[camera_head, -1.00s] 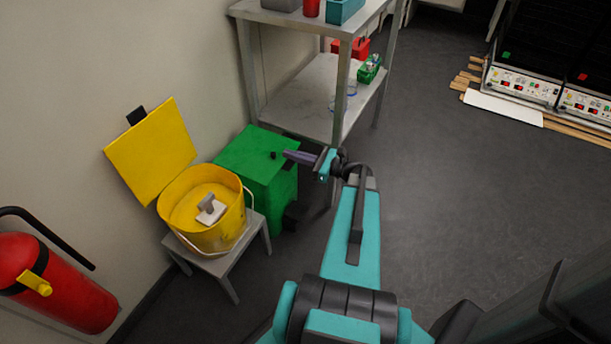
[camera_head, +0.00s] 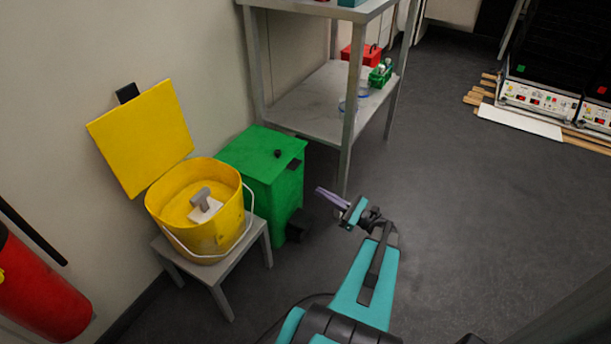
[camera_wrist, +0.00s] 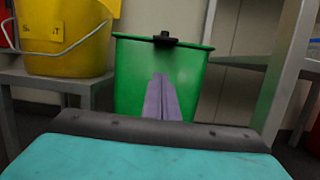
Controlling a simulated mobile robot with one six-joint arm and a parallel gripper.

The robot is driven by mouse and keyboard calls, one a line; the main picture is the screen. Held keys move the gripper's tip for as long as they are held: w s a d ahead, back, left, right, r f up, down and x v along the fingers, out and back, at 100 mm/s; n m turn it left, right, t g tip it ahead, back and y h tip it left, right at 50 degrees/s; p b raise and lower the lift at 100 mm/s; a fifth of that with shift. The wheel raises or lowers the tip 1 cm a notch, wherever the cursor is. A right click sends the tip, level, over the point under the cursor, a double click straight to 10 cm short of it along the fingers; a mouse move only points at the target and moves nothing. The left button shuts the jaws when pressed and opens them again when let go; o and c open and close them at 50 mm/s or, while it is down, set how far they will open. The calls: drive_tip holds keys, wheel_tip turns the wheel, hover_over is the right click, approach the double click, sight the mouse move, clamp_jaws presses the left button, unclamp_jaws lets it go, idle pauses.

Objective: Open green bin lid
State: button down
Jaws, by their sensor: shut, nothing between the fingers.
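The green bin (camera_head: 262,175) stands on the floor against the wall, with its lid (camera_head: 258,149) shut and a small black knob on top. A black pedal-like part (camera_head: 296,226) sticks out low at its front. My gripper (camera_head: 320,190) is shut and empty, in front of the bin and to its right in the head view, apart from it as far as I can tell. In the wrist view the closed purple fingers (camera_wrist: 161,80) point at the green bin's front (camera_wrist: 190,80), below a black part at its top edge.
An open yellow bucket (camera_head: 215,235) with a raised yellow lid stands on a small grey stool (camera_head: 228,270) left of the bin. A grey shelf (camera_head: 310,115) stands behind and to the right. A red extinguisher (camera_head: 40,290) is at the far left. Floor is clear on the right.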

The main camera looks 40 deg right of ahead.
drive_tip(key=shift+s+a+f, duration=0.1)
drive_tip(key=shift+s+f, duration=0.05)
drive_tip(key=shift+f, duration=0.25)
drive_tip(key=b+x, duration=0.1)
drive_tip(key=x, duration=0.2)
drive_tip(key=b+x, duration=0.1)
drive_tip(key=x, duration=0.2)
drive_tip(key=b+x, duration=0.2)
drive_tip(key=x, duration=0.2)
drive_tip(key=shift+r, duration=0.3)
drive_tip(key=shift+r+b, duration=0.65)
drive_tip(key=shift+r, duration=1.15)
